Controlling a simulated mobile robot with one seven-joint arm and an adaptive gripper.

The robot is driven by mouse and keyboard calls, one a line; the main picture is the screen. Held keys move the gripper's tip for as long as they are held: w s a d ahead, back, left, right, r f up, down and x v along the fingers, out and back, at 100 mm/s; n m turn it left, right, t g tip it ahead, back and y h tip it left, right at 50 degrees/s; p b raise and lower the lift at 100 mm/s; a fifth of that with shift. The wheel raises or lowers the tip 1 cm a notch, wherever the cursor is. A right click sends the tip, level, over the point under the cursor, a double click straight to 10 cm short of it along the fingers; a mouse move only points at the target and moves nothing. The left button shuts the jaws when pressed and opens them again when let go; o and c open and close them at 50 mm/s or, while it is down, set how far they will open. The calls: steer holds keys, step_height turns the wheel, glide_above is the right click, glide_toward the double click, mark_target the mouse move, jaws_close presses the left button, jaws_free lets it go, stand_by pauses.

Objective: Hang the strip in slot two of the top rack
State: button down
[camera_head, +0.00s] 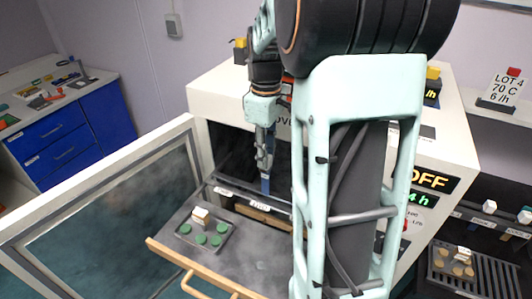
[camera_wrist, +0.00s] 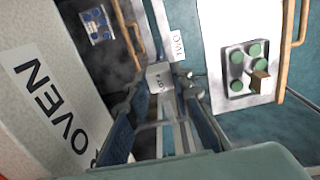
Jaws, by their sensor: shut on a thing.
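My gripper (camera_head: 265,160) points down in front of the oven opening and is shut on the strip. In the wrist view my gripper (camera_wrist: 165,105) has a finger on each side, with a small pale tag (camera_wrist: 160,77) between the tips. The strip's body is hard to make out there; in the head view a narrow dark blue piece (camera_head: 266,184) shows below the fingers. The top rack (camera_head: 250,262) is pulled out of the oven. Contact with the slot cannot be told.
The oven door (camera_head: 100,200) stands open at left. A tray (camera_head: 187,247) with green discs and a tan block sits on the top rack, which has a wooden handle (camera_head: 190,284). Blue discs (camera_wrist: 95,25) show on another level. A side shelf (camera_head: 460,270) stands at right.

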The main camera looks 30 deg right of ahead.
mark_target(266, 194)
steer(key=shift+f, duration=0.1)
stand_by(0.4)
steer(key=shift+f+b, duration=3.75)
steer(key=shift+f, duration=1.65)
steer(key=c, duration=2.2)
jaws_free()
steer(key=shift+f, duration=0.1)
steer(key=o, duration=0.6)
steer(key=shift+r, duration=0.2)
step_height(266, 194, up, 6)
steer(key=p, duration=0.5)
steer(key=shift+f, duration=0.1)
